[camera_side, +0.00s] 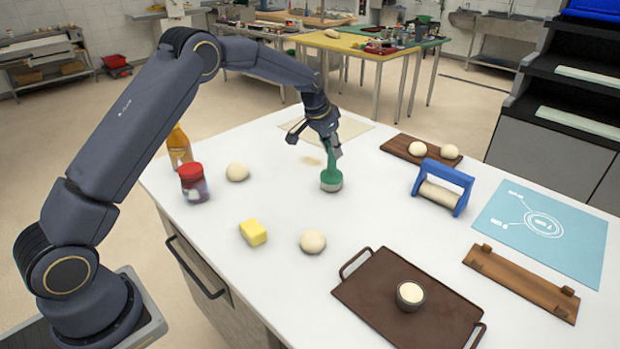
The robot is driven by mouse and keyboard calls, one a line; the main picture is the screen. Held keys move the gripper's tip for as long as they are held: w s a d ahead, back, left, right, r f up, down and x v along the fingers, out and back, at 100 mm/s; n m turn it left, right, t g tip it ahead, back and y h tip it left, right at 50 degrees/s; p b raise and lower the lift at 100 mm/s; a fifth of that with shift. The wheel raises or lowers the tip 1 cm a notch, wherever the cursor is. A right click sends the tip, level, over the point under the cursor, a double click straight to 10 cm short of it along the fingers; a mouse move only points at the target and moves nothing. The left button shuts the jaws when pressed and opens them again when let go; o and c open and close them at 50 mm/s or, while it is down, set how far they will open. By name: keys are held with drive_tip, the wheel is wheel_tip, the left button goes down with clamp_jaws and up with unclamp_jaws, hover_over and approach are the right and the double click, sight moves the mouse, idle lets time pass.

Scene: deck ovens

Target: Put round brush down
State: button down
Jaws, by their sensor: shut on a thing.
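The round brush (331,180) has a green handle and a green round head with a pale underside. It stands roughly upright at the middle of the white table, with its head down at or very near the tabletop; I cannot tell if it touches. My gripper (332,153) is above it, pointing down, shut on the upper part of the handle. The fingers hide the top of the handle.
A blue-framed roller (442,186), blue mat (545,228), wooden board (421,150) and brown tray (372,303) are right. Table around the brush is clear.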

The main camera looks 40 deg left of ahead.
drive_tip(key=shift+f, duration=0.15)
drive_tip(key=c, duration=0.9)
unclamp_jaws()
